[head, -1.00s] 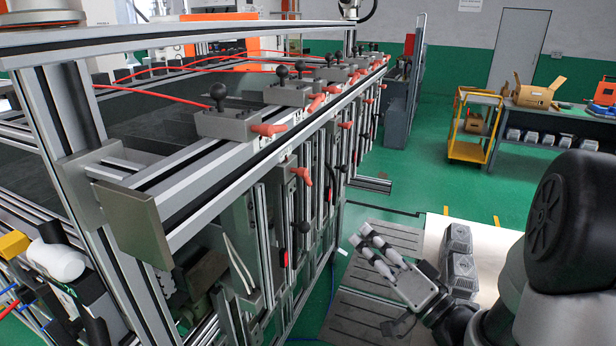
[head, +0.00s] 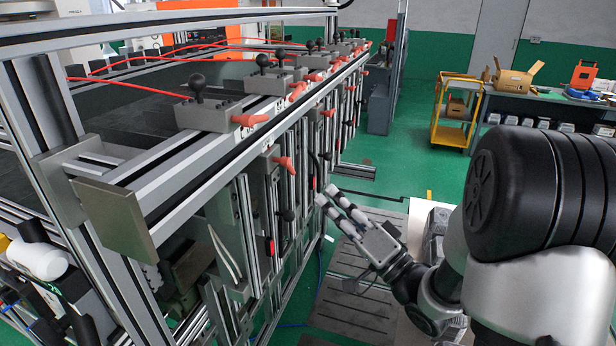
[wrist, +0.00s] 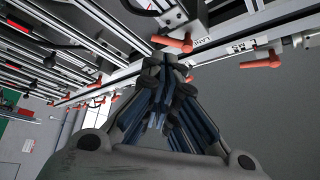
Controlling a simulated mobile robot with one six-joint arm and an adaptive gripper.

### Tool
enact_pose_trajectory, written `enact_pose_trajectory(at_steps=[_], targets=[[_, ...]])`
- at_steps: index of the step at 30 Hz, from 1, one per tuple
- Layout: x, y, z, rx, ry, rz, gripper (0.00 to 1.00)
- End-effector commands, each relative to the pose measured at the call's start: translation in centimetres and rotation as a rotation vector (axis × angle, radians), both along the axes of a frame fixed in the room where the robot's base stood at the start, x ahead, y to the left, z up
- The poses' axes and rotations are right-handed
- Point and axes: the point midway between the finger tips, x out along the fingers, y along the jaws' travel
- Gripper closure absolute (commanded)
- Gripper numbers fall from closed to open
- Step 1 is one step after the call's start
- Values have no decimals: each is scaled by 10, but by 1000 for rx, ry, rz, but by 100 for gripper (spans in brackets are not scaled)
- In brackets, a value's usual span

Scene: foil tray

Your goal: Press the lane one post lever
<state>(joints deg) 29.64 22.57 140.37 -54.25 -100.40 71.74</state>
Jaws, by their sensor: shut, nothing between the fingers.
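A row of lanes runs along the aluminium frame. The nearest red post lever (head: 283,161) sticks out from an upright below the front rail; I cannot read a lane number in the head view. Above it, a red handle (head: 250,119) sits on the rail beside a grey block with a black ball knob (head: 197,82). My gripper (head: 330,198) is shut and empty, to the right of and lower than that post lever in the picture. In the wrist view my gripper (wrist: 163,65) appears just below a red lever (wrist: 172,43); contact cannot be told. Another red lever (wrist: 262,62) is to its right.
More red levers and knobs recede along the front rail (head: 215,185). A white-topped bench with grey parts (head: 437,230) is partly hidden behind my arm. A yellow trolley (head: 452,130) stands farther back on the green floor (head: 395,165), where there is free room.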

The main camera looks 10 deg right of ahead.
Motion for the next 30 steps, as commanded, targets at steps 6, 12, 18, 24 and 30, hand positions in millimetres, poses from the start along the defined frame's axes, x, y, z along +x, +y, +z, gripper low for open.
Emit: enact_pose_trajectory(at_steps=[6, 12, 18, 24, 30], targets=[[36, 21, 15, 0, -2, 5, 100], [55, 31, 23, 1, 0, 2, 100], [61, 33, 25, 2, 1, -2, 100], [61, 33, 25, 2, 1, -2, 100], [64, 33, 24, -6, -11, -1, 100]])
